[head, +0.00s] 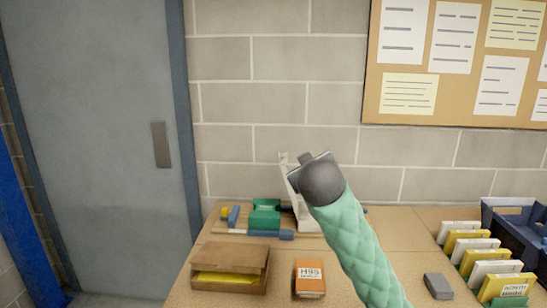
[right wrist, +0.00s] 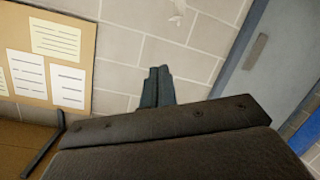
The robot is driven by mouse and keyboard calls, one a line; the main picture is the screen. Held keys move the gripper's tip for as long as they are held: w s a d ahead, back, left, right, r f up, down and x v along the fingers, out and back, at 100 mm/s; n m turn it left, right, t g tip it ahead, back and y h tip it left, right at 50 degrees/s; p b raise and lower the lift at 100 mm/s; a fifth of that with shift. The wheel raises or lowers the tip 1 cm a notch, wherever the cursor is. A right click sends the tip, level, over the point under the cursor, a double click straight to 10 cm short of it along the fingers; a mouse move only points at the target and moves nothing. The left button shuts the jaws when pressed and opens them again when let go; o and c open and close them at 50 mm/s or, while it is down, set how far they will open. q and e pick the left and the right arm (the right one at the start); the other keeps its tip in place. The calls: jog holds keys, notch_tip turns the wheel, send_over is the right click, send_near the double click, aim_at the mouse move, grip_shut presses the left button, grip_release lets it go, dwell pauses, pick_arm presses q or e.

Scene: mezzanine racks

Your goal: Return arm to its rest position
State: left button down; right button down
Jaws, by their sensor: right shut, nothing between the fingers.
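My right arm, in a green quilted sleeve, comes up from the lower right in the head view and reaches over the desk. Its dark rounded wrist hides most of my right gripper (head: 305,159). In the right wrist view the dark fingers of this gripper (right wrist: 158,72) are together and empty, in front of the block wall. My left arm and left gripper are not in view.
The desk (head: 385,247) below holds an open cardboard box (head: 264,270), an orange box (head: 310,278), a green tray (head: 265,214), a grey block (head: 438,286) and a blue crate (head: 520,225). A white upright item (head: 303,215) stands behind my wrist. A grey door (head: 95,130) is left.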

jog(key=s+d+f+m+g, duration=0.1)
jog(key=s+d+f+g, duration=0.15)
jog(key=s+f, duration=0.7)
jog(key=s+d+f+m+g+y, duration=0.1)
jog(key=s+d+f+g, duration=0.2)
jog(key=f, duration=1.2)
jog(key=s+d+f+m+g, duration=0.1)
jog(key=s+f+g, duration=0.1)
jog(key=s+f, duration=0.8)
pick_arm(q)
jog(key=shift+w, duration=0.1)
pick_arm(e)
jog(key=s+f+g, duration=0.6)
jog(key=s+f, duration=1.5)
jog(key=s, duration=0.3)
jog(key=shift+d+f+m, duration=0.3)
jog(key=shift+d+m, duration=0.05)
jog(key=shift+m, duration=0.05)
jog(key=shift+w, duration=0.1)
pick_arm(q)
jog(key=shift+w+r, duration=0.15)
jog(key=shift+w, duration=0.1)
